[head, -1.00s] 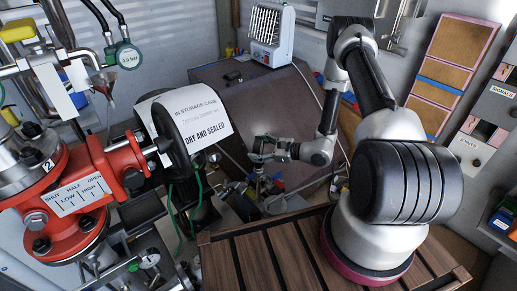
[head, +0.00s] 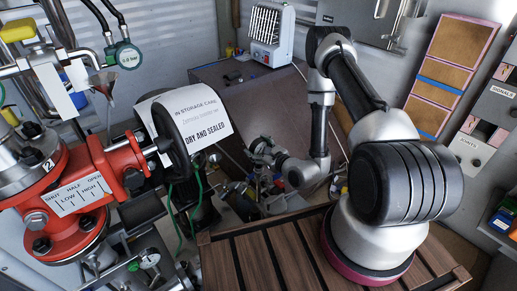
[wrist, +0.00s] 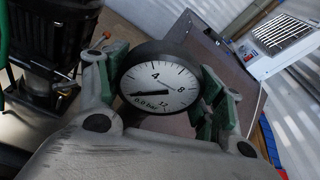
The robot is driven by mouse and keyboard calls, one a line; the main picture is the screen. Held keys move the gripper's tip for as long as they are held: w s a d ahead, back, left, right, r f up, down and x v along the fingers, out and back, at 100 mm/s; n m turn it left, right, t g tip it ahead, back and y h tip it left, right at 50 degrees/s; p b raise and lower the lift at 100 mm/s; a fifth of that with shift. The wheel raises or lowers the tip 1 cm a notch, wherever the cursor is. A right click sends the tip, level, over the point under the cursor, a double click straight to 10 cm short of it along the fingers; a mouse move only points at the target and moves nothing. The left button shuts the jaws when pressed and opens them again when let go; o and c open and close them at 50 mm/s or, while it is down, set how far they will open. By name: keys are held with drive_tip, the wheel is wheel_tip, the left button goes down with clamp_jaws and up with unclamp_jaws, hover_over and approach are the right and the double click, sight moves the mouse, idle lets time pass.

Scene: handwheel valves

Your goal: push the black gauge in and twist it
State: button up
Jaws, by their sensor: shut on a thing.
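The black gauge (wrist: 158,88) has a round black rim and a white dial with a dark needle. It fills the middle of the wrist view, between the green-padded fingers of my gripper (wrist: 166,84). My gripper is shut on the gauge, with one finger on each side of its rim. The dial faces the wrist camera, and what lies behind the gauge is hidden. In the head view my gripper (head: 262,150) is small, over a cluttered spot beyond the slatted wooden bench, and the gauge is too small there to make out clearly.
A red valve body (head: 75,190) with a large black handwheel (head: 178,125) stands at the left. A white paper sign (head: 200,115) hangs behind the wheel. A white heater-like box (head: 270,38) stands at the back. The slatted wooden bench (head: 290,255) is clear in front.

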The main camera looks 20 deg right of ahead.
drive_tip(key=o, duration=0.8)
drive_tip(key=shift+m+h, duration=0.3)
drive_tip(key=shift+h, duration=0.1)
drive_tip(key=o, duration=0.4)
